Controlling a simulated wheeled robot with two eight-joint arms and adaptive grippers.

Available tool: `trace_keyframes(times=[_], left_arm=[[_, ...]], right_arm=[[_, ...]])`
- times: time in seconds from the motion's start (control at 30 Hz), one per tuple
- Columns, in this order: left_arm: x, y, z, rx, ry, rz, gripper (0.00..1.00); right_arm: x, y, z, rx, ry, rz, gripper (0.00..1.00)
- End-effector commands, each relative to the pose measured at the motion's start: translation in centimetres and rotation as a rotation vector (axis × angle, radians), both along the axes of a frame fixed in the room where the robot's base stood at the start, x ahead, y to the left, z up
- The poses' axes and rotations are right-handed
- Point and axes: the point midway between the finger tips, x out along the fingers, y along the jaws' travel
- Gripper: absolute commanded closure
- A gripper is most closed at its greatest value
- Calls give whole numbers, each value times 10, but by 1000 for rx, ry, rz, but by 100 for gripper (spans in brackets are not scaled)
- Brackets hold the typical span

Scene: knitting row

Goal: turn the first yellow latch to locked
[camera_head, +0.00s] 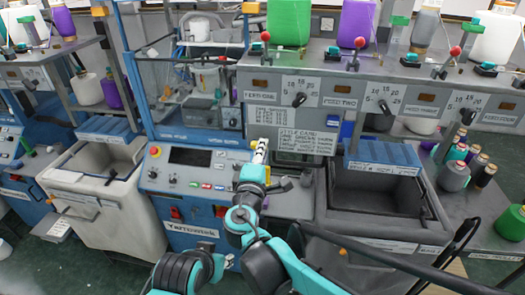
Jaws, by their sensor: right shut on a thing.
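My right gripper (260,150) is raised in front of the blue machine, at the right end of its control panel. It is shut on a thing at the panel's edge. A small yellow part (253,143), which looks like the yellow latch, shows beside the fingertips. The fingers cover most of it, and I cannot tell which way it is turned. My left gripper does not show clearly in the head view.
The control panel (225,159) has a dark screen and several buttons. A grey bin (375,215) stands to its right and a beige bin (110,205) to its left. Dials (299,100) and yarn cones (289,22) are above. Several small spools (455,175) stand at right.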

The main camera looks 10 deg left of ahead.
Motion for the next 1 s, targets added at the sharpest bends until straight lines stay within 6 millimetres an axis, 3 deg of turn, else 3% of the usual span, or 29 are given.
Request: trace_keyframes(times=[0.57,0.6,0.67,1.0], left_arm=[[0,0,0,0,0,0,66],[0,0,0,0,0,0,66],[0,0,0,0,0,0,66],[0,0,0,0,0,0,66]], right_arm=[[2,1,4,30,-6,2,100],[2,1,4,30,-6,2,83],[2,1,4,30,-6,1,67],[-1,1,2,32,-3,1,65]])
